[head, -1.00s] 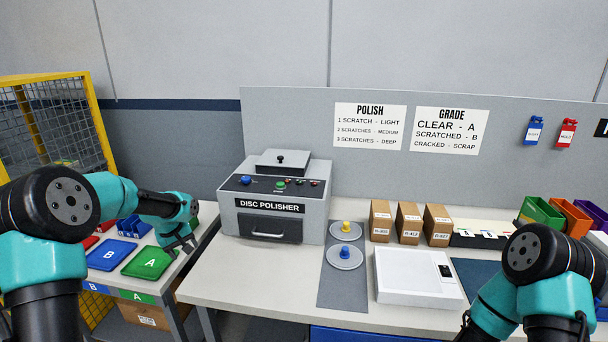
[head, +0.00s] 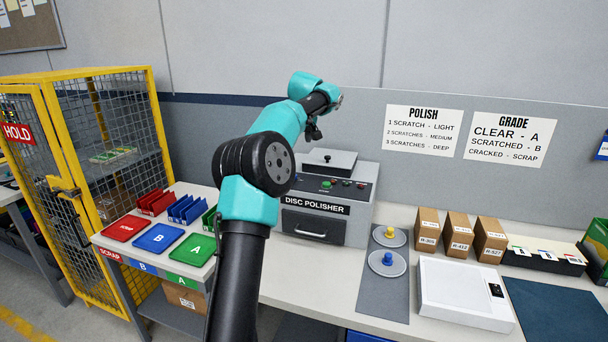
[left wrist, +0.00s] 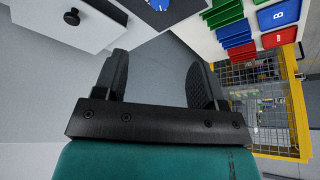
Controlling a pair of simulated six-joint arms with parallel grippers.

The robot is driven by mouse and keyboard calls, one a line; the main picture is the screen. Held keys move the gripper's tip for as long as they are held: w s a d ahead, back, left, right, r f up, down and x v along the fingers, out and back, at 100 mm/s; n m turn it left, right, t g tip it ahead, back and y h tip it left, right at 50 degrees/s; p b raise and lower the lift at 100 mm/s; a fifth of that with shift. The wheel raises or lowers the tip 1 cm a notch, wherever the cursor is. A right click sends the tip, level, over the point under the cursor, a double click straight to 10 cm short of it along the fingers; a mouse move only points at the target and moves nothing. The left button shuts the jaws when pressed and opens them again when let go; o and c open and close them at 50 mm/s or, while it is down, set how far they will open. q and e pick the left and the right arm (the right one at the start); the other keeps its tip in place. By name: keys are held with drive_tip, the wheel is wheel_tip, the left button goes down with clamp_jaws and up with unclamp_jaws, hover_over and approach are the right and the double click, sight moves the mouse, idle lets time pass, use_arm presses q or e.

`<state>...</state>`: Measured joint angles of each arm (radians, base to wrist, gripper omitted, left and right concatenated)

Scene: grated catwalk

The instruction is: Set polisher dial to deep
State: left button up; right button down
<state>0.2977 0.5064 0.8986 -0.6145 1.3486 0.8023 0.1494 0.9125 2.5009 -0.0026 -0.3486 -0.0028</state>
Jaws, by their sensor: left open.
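The disc polisher (head: 358,228) stands on the bench with a drawer front, a dark control panel (head: 357,187) and a lid with a black knob (head: 327,158). A green button (head: 327,183) and small red ones show on the panel. My left arm hides the panel's left end in the head view. In the left wrist view a blue dial (left wrist: 159,4) is cut by the top edge, so its setting cannot be read. My left gripper (head: 313,132) is above and behind the lid; its open, empty fingers show in the left wrist view (left wrist: 160,78). My right gripper is out of view.
A POLISH sign (head: 424,131) on the back panel reads 3 scratches, deep. Two round discs with yellow and blue knobs lie on a grey mat (head: 372,292) right of the polisher. Coloured trays and a yellow cage (head: 150,120) are at left.

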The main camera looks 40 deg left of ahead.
use_arm(q)
drive_tip(key=shift+f, duration=0.1)
drive_tip(key=x, duration=1.7)
drive_tip(key=shift+d+f, duration=0.1)
drive_tip(key=shift+f, duration=0.1)
drive_tip(key=c, duration=0.9)
